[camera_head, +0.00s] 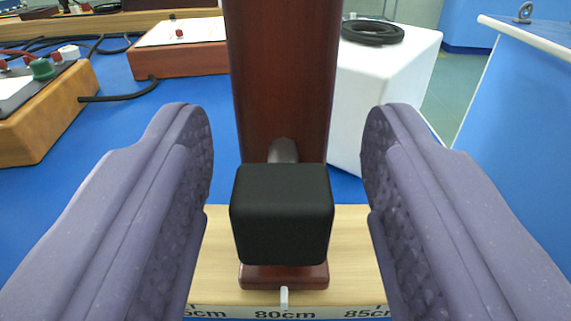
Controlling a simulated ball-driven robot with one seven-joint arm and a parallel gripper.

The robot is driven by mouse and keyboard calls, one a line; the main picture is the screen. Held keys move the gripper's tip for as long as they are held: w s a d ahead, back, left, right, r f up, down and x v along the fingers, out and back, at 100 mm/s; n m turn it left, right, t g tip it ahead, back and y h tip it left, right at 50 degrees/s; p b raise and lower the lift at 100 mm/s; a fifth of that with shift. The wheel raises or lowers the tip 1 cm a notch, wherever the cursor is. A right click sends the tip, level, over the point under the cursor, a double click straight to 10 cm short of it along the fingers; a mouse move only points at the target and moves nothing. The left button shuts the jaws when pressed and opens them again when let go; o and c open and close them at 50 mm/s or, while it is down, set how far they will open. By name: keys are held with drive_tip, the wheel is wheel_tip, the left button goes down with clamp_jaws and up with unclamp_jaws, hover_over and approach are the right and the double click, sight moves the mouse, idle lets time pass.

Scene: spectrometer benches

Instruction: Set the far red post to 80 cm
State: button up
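A dark red post (282,80) stands upright in the middle of the view on a pale wooden rail (355,260). A black block-shaped knob (282,215) sits on the post's near side, on a short metal stem. The post's red foot carries a small white pointer (284,297), which lines up with about the 80cm mark on the scale (330,312). My gripper (285,190) is open, with one purple finger on each side of the knob and a clear gap to both. The post's top is out of view.
A white block (380,90) with a black ring (372,32) on it stands behind right. Wooden boxes with terminals (45,115) and (180,50) and black cables stand at left on a blue bench (130,135). A blue panel (520,120) rises at right.

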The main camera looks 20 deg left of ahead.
drive_tip(key=p+v, duration=0.2)
drive_tip(key=v, duration=0.5)
drive_tip(key=shift+s, duration=0.35)
drive_tip(key=shift+d, duration=0.1)
